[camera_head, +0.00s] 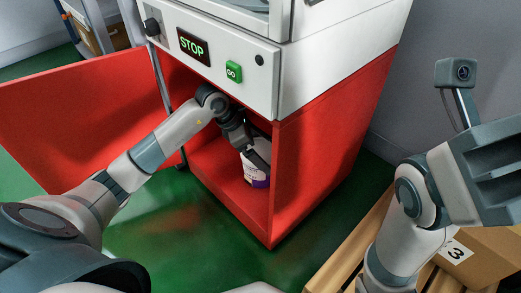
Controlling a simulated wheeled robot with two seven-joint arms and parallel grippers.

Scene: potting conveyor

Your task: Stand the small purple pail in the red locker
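The red locker (228,196) is the open lower compartment of a white-topped machine, with its red door (75,105) swung out to the left. A small pail (256,172), pale with a purple band low down, is inside the locker near its right wall. It looks about upright; I cannot tell whether its base touches the locker floor. My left arm reaches in through the opening, and my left gripper (248,146) is at the pail's upper part, with a finger in front of it. Whether the fingers grip the pail is unclear.
Above the opening are a STOP display (193,46), a green GO button (234,72) and a dark knob (152,27). A wooden pallet (350,245) and a cardboard box (485,258) marked 3 are at the lower right. Green floor (175,240) lies clear in front of the locker.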

